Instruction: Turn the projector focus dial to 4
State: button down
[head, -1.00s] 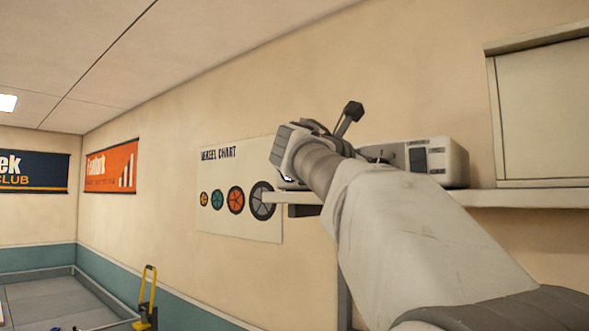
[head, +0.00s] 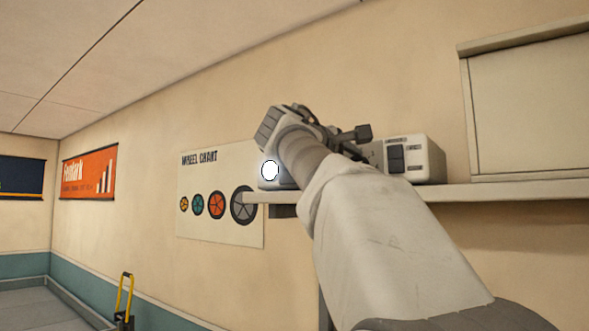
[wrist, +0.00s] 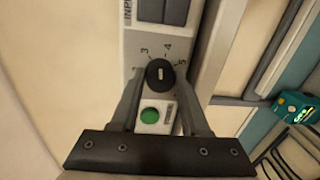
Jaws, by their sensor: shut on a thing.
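The white projector (head: 425,160) sits on a wall shelf in the head view, partly hidden behind my arm. A bright white disc (head: 269,171) shows at its left end. In the wrist view, the black focus dial (wrist: 160,73) has a short light mark, with printed 3, 4 and 5 around its upper side. A green button (wrist: 150,115) lies between the fingers, below the dial.
The shelf (head: 480,192) runs under the projector, with a pale cabinet (head: 530,105) at right. A wheel chart (head: 218,190) hangs on the wall to the left. A yellow-handled cart (head: 125,295) stands low at left.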

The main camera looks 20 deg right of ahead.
jog(key=shift+m+b, duration=0.65)
jog(key=shift+m, duration=1.15)
jog(key=shift+c, duration=1.9)
grip_release()
jog(key=shift+a, duration=0.1)
jog(key=b+v, duration=0.2)
jog(key=v, duration=1.5)
jog(key=shift+s, duration=0.3)
jog(key=shift+f, duration=0.15)
